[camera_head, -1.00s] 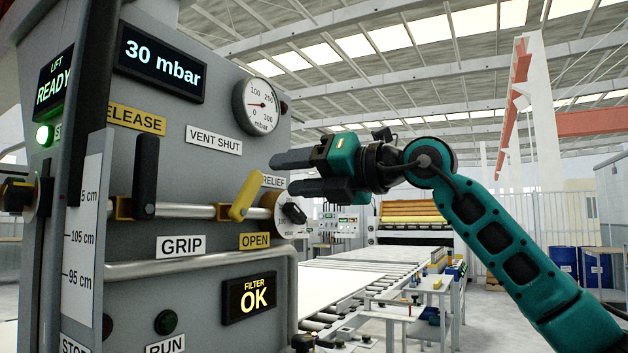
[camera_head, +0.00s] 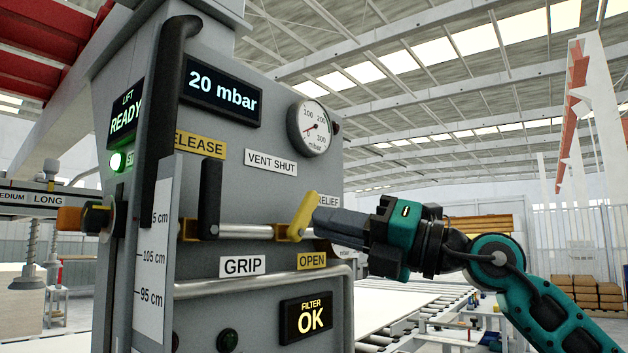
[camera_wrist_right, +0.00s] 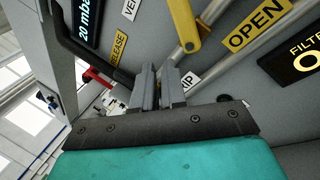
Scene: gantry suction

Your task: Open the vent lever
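The vent lever is a yellow handle (camera_head: 303,215) on a silver rod, tilted up and right between the VENT SHUT label (camera_head: 271,162) and the OPEN label (camera_head: 311,261). My right gripper (camera_head: 322,222) comes from the right, its fingertips beside the lever in the head view; contact cannot be told. In the right wrist view the fingers (camera_wrist_right: 159,75) are close together with nothing seen between them. The yellow lever (camera_wrist_right: 184,24) shows beyond and above them, not between them. My left gripper is out of view.
A black GRIP lever (camera_head: 210,198) stands upright left of the yellow one on the same rod. A long black handle (camera_head: 166,110) and a grey pipe (camera_head: 260,285) stand out from the panel. The display (camera_head: 222,93) reads 20 mbar. A roller conveyor (camera_head: 400,315) lies behind.

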